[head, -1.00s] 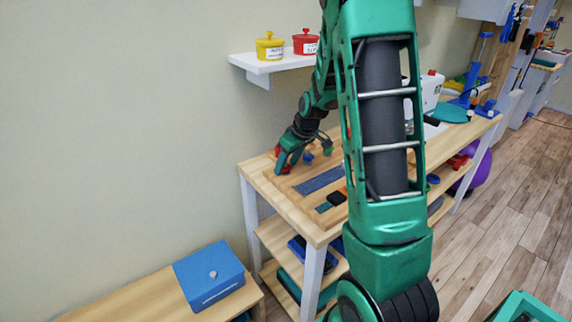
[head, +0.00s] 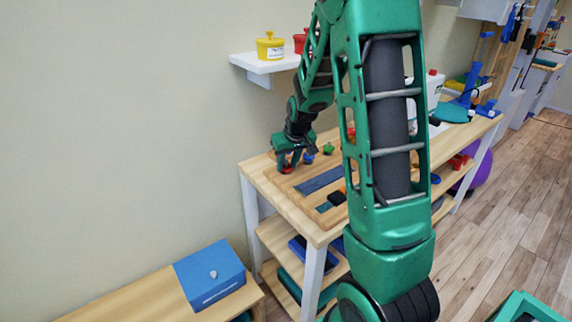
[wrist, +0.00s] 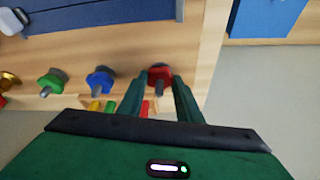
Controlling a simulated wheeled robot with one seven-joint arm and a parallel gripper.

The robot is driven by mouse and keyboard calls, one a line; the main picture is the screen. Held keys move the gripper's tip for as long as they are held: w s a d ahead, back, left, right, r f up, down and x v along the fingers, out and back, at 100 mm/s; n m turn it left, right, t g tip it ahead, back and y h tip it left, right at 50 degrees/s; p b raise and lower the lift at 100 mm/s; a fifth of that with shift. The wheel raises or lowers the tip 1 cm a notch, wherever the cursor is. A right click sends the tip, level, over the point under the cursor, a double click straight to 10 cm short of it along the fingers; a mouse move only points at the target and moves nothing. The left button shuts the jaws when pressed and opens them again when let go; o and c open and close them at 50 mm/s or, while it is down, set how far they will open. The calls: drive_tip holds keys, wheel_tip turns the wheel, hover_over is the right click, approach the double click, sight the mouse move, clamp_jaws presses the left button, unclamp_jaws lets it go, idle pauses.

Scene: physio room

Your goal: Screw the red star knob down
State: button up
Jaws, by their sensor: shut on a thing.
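The red star knob (wrist: 159,73) sits between the fingers of my gripper (wrist: 159,84) in the wrist view, at the end of a row of knobs. In the head view the red knob (head: 287,170) shows low under my gripper (head: 288,161), at the left end of the wooden board (head: 300,208). My gripper is shut on the knob, with a finger on either side. A dark stem shows below its red head in the wrist view. Its seating on the board is partly hidden by my fingers.
A blue knob (wrist: 99,80) and a green knob (wrist: 51,82) stand beside the red one. Several coloured pegs show near my left finger. A white wall shelf (head: 262,64) with a yellow tub (head: 270,46) is above. A blue box (head: 209,275) lies on the lower bench.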

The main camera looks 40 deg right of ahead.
idle(0.3)
drive_tip(key=o, duration=1.1)
drive_tip(key=shift+c, duration=0.2)
drive_tip(key=v, duration=1)
drive_tip(key=shift+a+r, duration=0.15)
drive_tip(key=shift+r, duration=0.2)
drive_tip(key=shift+s, duration=0.1)
